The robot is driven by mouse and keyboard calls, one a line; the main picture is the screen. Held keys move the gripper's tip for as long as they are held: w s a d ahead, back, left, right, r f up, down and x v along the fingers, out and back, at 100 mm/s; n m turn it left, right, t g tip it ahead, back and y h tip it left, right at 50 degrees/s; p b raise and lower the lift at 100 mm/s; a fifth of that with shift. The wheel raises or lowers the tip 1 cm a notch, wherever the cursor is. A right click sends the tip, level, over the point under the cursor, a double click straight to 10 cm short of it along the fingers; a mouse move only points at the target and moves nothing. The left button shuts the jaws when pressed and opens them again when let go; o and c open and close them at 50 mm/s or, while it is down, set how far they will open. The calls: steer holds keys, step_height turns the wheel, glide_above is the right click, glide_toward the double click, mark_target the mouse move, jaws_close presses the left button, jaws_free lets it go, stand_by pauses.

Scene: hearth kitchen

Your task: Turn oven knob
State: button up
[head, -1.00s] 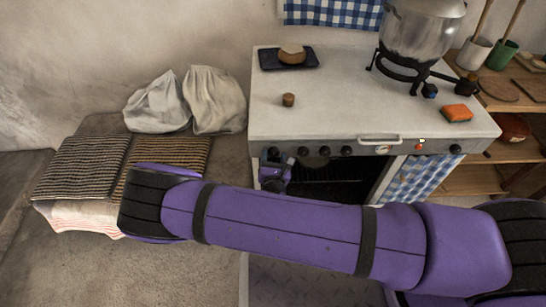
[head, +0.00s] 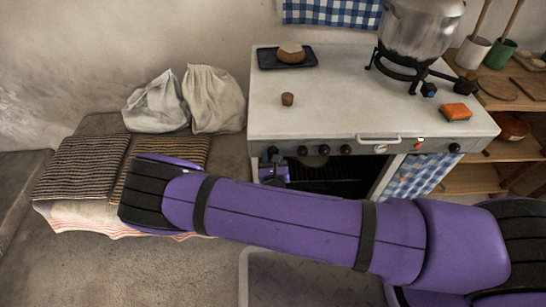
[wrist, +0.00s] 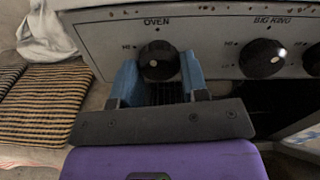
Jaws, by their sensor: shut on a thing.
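The oven knob (wrist: 159,61) is a round black knob below the word OVEN on the stove's front panel. In the wrist view, my gripper (wrist: 159,72) has its two blue fingers on either side of this knob and is shut on it. In the head view, the oven knob (head: 272,151) is the leftmost one on the panel, and my gripper (head: 273,168) shows just below it, partly hidden by my arm. The BIG RING knob (wrist: 262,58) sits to its right, apart from my fingers.
The white stove (head: 330,95) holds a pot (head: 420,30) on a burner, a dark tray (head: 270,62) with bread, a small brown cork-like piece (head: 287,99) and an orange sponge (head: 456,112). Striped cushions (head: 80,165) and white sacks (head: 215,98) lie on the left bench. A shelf stands right.

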steer(key=shift+d+n, duration=0.1)
steer(key=shift+n, duration=4.5)
steer(key=o, duration=0.9)
steer(key=shift+o, duration=0.2)
